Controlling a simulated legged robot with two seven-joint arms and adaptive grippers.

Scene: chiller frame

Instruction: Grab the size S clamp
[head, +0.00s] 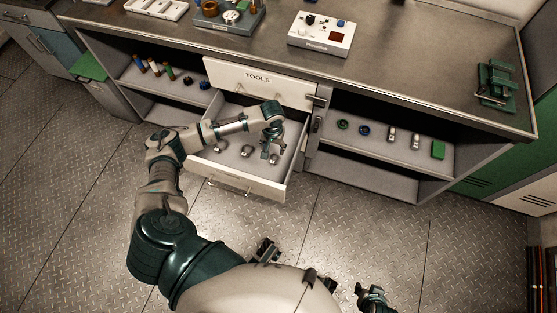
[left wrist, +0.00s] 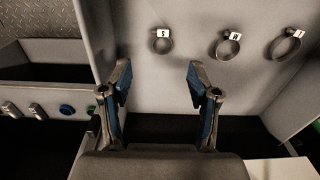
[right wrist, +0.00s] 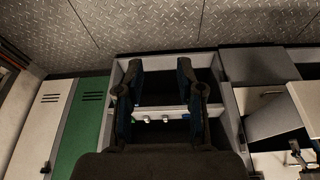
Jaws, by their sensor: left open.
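The size S clamp (left wrist: 162,44) is a small metal ring with a white tag marked S. It lies on the drawer floor, ahead of the fingertips in the left wrist view, and shows at the right of the drawer in the head view (head: 273,159). Clamps tagged M (left wrist: 228,48) and L (left wrist: 287,46) lie beside it. My left gripper (left wrist: 158,70) is open and empty, apart from the clamps in this view; in the head view it (head: 270,146) points down into the drawer near the S clamp. My right gripper (right wrist: 160,70) is open and empty, away from the drawer.
The pulled-out drawer (head: 240,183) has upright walls around the clamps. A panel marked TOOLS (head: 257,78) stands above it. Shelves with small parts lie on both sides. The bench top (head: 420,65) holds a control box (head: 320,35) and a green fixture (head: 495,83).

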